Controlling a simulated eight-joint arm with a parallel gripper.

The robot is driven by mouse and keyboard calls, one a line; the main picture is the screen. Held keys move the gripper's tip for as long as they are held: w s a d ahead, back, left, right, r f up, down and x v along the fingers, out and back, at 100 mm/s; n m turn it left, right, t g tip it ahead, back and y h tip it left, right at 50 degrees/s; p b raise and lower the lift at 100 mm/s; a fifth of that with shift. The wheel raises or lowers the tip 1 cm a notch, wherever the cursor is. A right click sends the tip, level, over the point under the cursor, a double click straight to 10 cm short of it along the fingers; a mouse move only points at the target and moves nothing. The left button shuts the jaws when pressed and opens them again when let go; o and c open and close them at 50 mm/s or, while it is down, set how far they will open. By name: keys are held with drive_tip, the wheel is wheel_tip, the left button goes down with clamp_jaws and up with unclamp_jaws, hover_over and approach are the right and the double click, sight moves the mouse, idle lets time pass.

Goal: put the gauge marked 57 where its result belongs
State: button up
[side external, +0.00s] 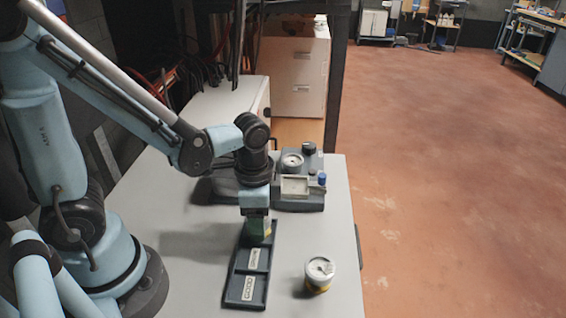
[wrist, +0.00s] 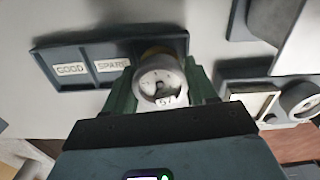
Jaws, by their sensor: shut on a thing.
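The gauge marked 57 (wrist: 160,82) has a round white rim and a dial facing the wrist camera; I cannot read the needle surely. My gripper (wrist: 162,92) is shut on it, with a green finger on each side. The dark tray (wrist: 85,47) has a GOOD compartment, a SPARE compartment and an end compartment whose label is hidden. The gauge is over or in that end compartment; I cannot tell whether it touches the floor. In the side view my gripper (side external: 257,230) points down at the far end of the tray (side external: 233,292), mostly hiding the gauge.
Another white can-shaped gauge with a yellow band (side external: 319,275) stands right of the tray. A grey test unit (side external: 298,203) with a dial, a pale square recess and a blue knob stands behind. The table (side external: 190,270) is clear left of the tray; its right edge is near.

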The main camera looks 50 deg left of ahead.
drive_tip(key=shift+f, duration=0.25)
drive_tip(key=o, duration=1.4)
drive_tip(key=shift+r, duration=6.05)
drive_tip(key=a+n+t, duration=0.1)
drive_tip(key=n+t, duration=0.1)
drive_tip(key=w+a+n+t, duration=0.1)
drive_tip(key=a+n+t, duration=0.1)
drive_tip(key=n, duration=0.1)
drive_tip(key=w+a+n+t, duration=0.1)
drive_tip(key=n+t, duration=0.1)
drive_tip(key=t, duration=0.1)
drive_tip(key=shift+w+a+f+n, duration=0.1)
drive_tip(key=shift+a+f+n, duration=0.1)
drive_tip(key=shift+n, duration=0.2)
